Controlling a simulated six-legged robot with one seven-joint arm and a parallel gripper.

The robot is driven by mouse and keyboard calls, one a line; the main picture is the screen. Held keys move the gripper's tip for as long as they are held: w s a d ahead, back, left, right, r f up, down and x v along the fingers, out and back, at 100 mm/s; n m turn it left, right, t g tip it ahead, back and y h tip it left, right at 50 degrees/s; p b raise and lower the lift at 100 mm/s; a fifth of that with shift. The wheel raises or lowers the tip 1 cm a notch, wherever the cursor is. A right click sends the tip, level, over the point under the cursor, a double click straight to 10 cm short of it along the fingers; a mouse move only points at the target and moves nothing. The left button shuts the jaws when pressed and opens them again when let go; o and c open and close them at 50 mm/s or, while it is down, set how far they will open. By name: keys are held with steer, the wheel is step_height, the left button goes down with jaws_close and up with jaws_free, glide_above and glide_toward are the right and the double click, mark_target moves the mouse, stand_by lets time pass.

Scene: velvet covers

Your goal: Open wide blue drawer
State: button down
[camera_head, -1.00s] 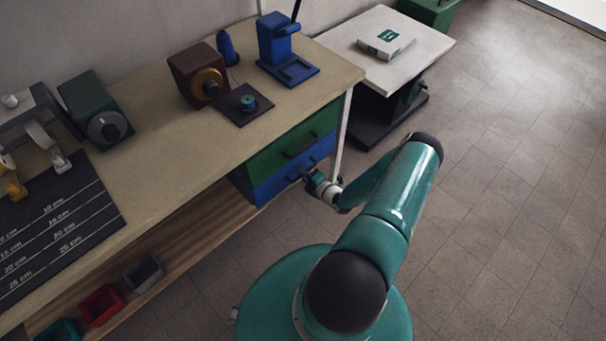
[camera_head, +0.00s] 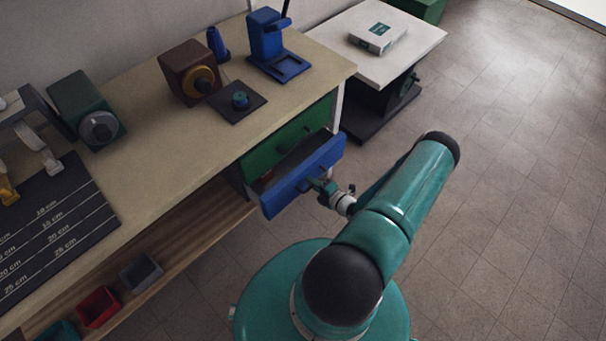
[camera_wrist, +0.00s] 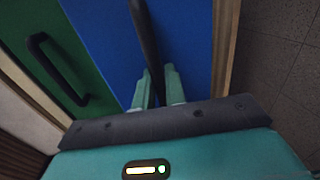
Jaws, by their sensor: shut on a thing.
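The wide blue drawer (camera_head: 290,184) sits under the bench top, below a green drawer (camera_head: 260,157). It stands partly pulled out, and a dark gap shows behind its front. In the wrist view the blue front (camera_wrist: 100,40) fills the middle, with its dark bar handle (camera_wrist: 147,40) running up the picture. My gripper (camera_wrist: 158,88) is shut on that handle, one finger on each side. In the head view my gripper (camera_head: 318,184) is at the drawer front, small and partly hidden by my wrist. The green drawer and its dark handle (camera_wrist: 55,68) are at the left in the wrist view.
The bench top (camera_head: 180,135) carries a brown box (camera_head: 185,75), a blue stand (camera_head: 270,45) and a dark mat. A white-topped side table (camera_head: 400,50) stands beyond the bench. Small bins (camera_head: 98,305) sit on the lower shelf. The floor to the right is clear.

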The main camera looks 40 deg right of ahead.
steer(key=f+v, duration=0.3)
steer(key=v, duration=1.1)
steer(key=shift+s, duration=0.65)
steer(key=shift+a, duration=0.1)
steer(key=c, duration=1.8)
jaws_free()
steer(key=v, duration=1.3)
steer(key=shift+s+r, duration=0.15)
steer(key=shift+s, duration=0.25)
